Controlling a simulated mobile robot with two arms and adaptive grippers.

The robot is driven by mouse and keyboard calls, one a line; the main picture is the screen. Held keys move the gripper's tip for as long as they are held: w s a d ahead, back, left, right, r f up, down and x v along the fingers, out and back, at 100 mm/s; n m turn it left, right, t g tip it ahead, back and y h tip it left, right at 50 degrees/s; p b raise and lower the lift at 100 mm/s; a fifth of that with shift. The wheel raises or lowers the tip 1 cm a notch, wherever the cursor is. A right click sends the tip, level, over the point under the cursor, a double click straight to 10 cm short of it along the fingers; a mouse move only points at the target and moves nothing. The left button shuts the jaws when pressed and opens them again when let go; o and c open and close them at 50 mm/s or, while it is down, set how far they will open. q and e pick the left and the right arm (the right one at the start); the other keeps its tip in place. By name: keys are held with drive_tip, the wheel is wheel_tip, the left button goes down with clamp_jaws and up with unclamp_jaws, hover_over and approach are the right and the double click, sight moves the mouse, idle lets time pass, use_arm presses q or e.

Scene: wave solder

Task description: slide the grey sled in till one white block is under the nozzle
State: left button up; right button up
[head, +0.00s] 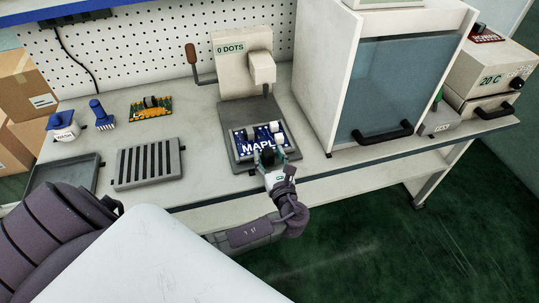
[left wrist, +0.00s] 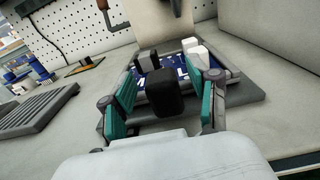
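The grey sled (head: 243,160) lies on the dark base plate (head: 255,108) of the "0 DOTS" machine (head: 233,58). It carries a blue board (head: 257,145) with white blocks; two blocks (head: 274,127) sit close together at the right. The nozzle head (head: 262,68) is above and behind the board; no white block looks directly under it. A black knob (left wrist: 167,92) stands at the sled's front. My left gripper (head: 268,160) is at the knob, and in the left wrist view its teal fingers stand either side of it with gaps. My right gripper is out of view.
A slotted grey rack (head: 147,164), a green board (head: 151,108) and blue-and-white items (head: 101,114) are on the bench to the left. A glass-fronted cabinet (head: 384,85) stands close on the right. The machine's side lever (head: 192,55) sticks out left.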

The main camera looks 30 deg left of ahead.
sight(267, 148)
use_arm(q)
clamp_jaws()
drive_tip(key=x, duration=0.5)
drive_tip(key=shift+o, duration=0.5)
unclamp_jaws()
drive_tip(key=v, duration=1.2)
